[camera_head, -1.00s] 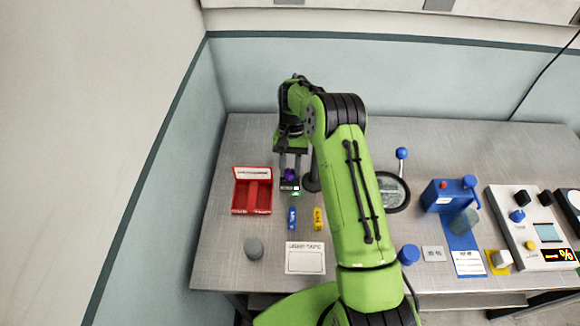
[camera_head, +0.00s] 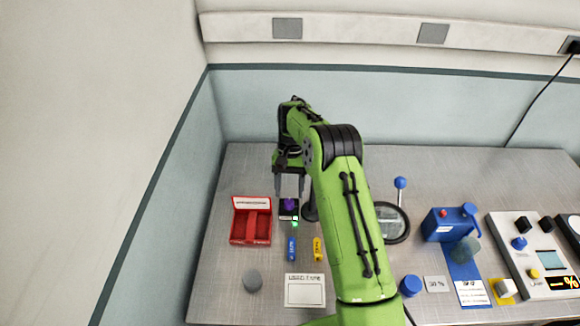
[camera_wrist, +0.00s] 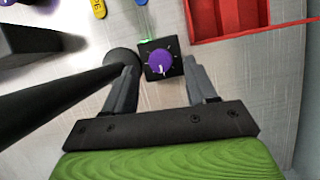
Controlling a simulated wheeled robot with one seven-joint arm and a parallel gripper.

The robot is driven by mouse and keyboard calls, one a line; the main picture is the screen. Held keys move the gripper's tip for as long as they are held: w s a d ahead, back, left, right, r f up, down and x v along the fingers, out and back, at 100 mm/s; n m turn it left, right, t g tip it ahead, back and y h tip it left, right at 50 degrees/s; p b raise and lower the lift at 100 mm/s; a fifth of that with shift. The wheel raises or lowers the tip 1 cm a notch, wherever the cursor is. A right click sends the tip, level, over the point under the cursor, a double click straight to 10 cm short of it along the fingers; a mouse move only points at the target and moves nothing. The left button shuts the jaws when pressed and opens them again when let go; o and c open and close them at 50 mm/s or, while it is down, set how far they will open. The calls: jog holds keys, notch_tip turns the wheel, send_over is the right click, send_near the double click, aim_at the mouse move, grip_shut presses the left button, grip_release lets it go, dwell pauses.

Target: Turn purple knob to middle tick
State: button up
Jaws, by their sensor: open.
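The purple knob (camera_head: 289,204) sits on a small black box near the left part of the table. In the wrist view the knob (camera_wrist: 159,61) is round, with a white pointer mark aimed toward my gripper's palm. Small light ticks ring it on the black face (camera_wrist: 149,73); I cannot tell exactly which tick the mark meets. My gripper (camera_head: 290,193) is open and empty just behind the knob. In the wrist view its fingers (camera_wrist: 160,72) are spread to either side of the knob, with clear gaps.
A red open box (camera_head: 250,222) stands left of the knob. A green light (camera_head: 295,223), a blue piece (camera_head: 292,249) and a yellow piece (camera_head: 318,249) lie in front. A dark post (camera_wrist: 121,57) stands close beside the black box. A grey disc (camera_head: 252,281) is at the front left.

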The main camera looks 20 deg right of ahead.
jog(key=p+v, duration=0.9)
jog(key=v, duration=0.4)
jog(key=shift+p, duration=0.3)
jog(key=shift+f, duration=0.15)
jog(key=s+a+r+n+t+b, duration=0.1)
jog(key=s+r+t, duration=0.15)
jog(key=r, duration=0.45)
jog(key=s+a+r+n+t+h+b, duration=0.1)
jog(key=s+r, duration=0.3)
jog(key=r, duration=0.2)
jog(key=s+r+n+t+b, duration=0.1)
jog(key=s+r, duration=0.2)
jog(key=r, duration=0.4)
jog(key=s+r+t+b, duration=0.1)
jog(key=s+r+t, duration=0.15)
jog(key=s, duration=1.05)
jog(key=s+f+n+t+b, duration=0.1)
jog(key=s+f+t, duration=0.1)
jog(key=s+f, duration=0.5)
jog(key=s, duration=0.4)
jog(key=shift+s+a+f+t+h, duration=0.3)
jog(key=shift+s+a+f, duration=0.05)
